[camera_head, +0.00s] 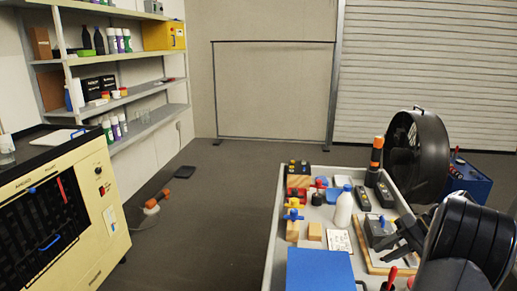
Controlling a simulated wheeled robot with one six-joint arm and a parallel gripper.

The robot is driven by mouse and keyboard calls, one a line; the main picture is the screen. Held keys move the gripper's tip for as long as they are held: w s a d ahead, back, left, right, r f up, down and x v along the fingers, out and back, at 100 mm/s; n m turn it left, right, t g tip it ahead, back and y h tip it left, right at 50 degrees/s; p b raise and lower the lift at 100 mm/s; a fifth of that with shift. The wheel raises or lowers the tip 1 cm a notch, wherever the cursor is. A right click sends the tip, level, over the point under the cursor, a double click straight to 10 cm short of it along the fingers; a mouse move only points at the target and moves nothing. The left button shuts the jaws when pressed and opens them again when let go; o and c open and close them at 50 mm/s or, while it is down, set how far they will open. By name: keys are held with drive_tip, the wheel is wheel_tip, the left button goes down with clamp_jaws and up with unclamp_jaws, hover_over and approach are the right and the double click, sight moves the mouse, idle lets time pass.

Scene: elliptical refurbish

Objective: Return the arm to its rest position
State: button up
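My arm comes in at the lower right as black rounded links. My gripper (392,243) is at its left end, over the right side of the cart (272,250). The arm hides the cart's lower right corner.
The cart holds a white bottle (344,206), a blue box (318,271), valves and handheld devices. A large black fan (416,155) and a blue toolbox (468,181) stand behind it. A cream machine (62,205) is at left. The floor between is mostly clear.

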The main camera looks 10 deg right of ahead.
drive_tip(key=x, duration=0.5)
drive_tip(key=shift+w+a, duration=0.2)
drive_tip(key=shift+a, duration=0.35)
drive_tip(key=shift+f, duration=0.1)
